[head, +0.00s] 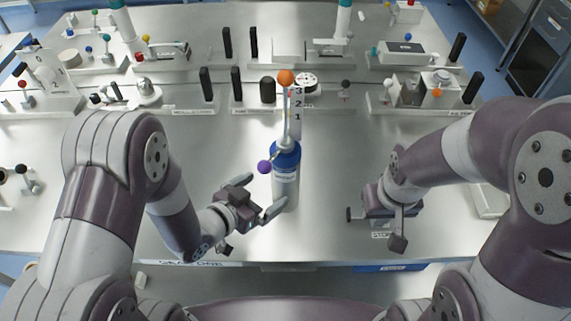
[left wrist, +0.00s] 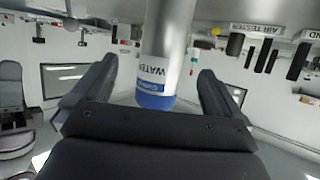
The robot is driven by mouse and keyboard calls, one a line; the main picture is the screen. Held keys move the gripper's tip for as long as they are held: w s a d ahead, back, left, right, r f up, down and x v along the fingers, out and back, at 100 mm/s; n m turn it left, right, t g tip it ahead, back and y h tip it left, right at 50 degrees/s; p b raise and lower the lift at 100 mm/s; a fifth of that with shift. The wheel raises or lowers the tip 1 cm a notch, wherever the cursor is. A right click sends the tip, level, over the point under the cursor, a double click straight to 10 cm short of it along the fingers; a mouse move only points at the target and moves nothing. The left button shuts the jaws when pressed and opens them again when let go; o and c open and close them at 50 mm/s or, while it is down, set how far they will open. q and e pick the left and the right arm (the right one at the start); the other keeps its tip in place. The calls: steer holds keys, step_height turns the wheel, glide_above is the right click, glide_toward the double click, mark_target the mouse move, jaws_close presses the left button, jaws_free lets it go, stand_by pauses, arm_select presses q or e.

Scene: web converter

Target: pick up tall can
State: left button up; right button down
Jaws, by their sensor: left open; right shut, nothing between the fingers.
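The tall can (head: 286,187) is a silver cylinder with a blue top, standing upright on the metal table near its front middle. In the left wrist view the can (left wrist: 168,45) appears upside down with a "WATER" label, between the two fingers in the picture. My left gripper (head: 261,194) is open just left of the can, its fingers pointing toward it. In the left wrist view the open fingers (left wrist: 155,80) show gaps on both sides of the can. My right gripper (head: 398,242) is shut and empty, low over the table to the right.
Behind stand a numbered white block (head: 297,118) and rows of fixtures with black posts (head: 237,86). The table between the can and my right gripper is clear.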

mark_target(276, 180)
arm_select(q)
steer(key=p+x, duration=0.1)
steer(key=x, duration=0.3)
steer(key=p+x, duration=0.1)
steer(key=x, duration=0.4)
steer(key=shift+w+a, duration=0.25)
steer(key=shift+w+d+f, duration=0.15)
steer(key=shift+d, duration=0.05)
steer(key=shift+w+f, duration=0.1)
steer(key=shift+w, duration=0.1)
steer(key=c, duration=1.3)
steer(key=shift+c, duration=1.2)
